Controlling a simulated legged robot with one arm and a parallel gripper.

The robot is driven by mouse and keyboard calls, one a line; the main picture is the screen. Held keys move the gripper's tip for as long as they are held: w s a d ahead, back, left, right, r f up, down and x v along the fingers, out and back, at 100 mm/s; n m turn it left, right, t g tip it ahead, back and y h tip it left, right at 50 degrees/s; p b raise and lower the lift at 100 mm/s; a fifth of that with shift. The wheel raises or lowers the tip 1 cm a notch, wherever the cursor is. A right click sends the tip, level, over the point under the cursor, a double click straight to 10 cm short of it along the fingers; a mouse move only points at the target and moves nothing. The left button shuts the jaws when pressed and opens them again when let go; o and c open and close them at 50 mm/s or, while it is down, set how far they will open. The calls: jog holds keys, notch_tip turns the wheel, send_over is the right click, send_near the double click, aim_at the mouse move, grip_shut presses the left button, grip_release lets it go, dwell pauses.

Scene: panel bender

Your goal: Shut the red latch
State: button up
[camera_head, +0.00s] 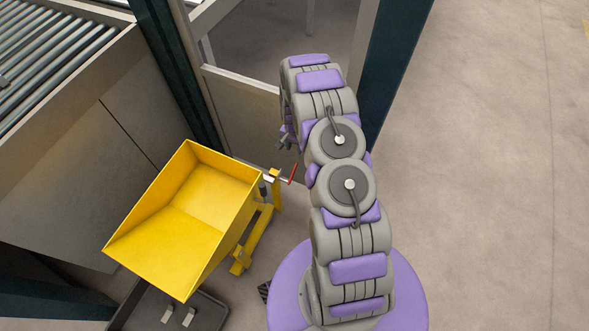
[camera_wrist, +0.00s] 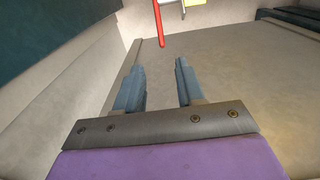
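The red latch (camera_head: 293,174) is a thin red handle beside the yellow tipping bin (camera_head: 190,215), at its right edge in the head view. In the wrist view the red latch (camera_wrist: 158,24) hangs at the top, beyond my fingertips, with its upper end cut off by the frame. My gripper (camera_wrist: 160,66) is open and empty, with a clear gap between its two fingers. In the head view my gripper (camera_head: 286,139) is small and partly hidden by my arm. It is above the latch in that picture and apart from it.
A yellow post (camera_head: 276,190) stands by the latch. A dark green pillar (camera_head: 180,75) and a framed doorway panel (camera_head: 245,115) are behind. A roller conveyor (camera_head: 60,55) is at the upper left. A dark tray (camera_head: 165,312) lies below the bin. Open floor (camera_head: 490,190) is at right.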

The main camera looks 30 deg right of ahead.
aim_at(294, 169)
notch_tip(294, 169, down, 18)
jog(key=b, duration=0.3)
jog(key=shift+r+b, duration=0.25)
jog(key=shift+b, duration=0.1)
grip_shut()
dwell(0.5)
